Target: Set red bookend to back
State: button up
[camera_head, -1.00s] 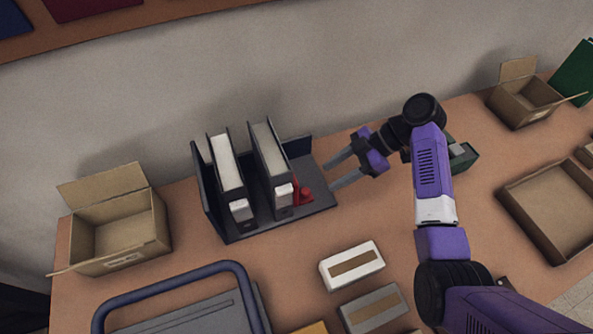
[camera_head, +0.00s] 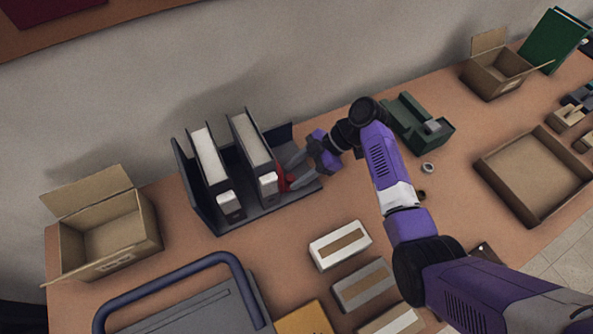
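The red bookend (camera_head: 284,180) stands in the dark book rack (camera_head: 290,202), against the right side of the right-hand binder (camera_head: 252,140). Only part of its red body shows, low beside the binder. My gripper (camera_head: 293,171) reaches in from the right at the rack's right end. Its two grey fingers are apart, with their tips at the bookend. I cannot tell whether they touch it. A second binder (camera_head: 208,157) stands to the left, with a gap between the two.
An open cardboard box (camera_head: 150,228) stands left of the rack. White and grey boxes (camera_head: 340,245) lie in front. A green tray (camera_head: 405,115) is behind my arm, and a shallow brown tray (camera_head: 487,170) lies at the right. The wall is close behind the rack.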

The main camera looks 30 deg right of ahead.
grip_shut()
dwell(1.3)
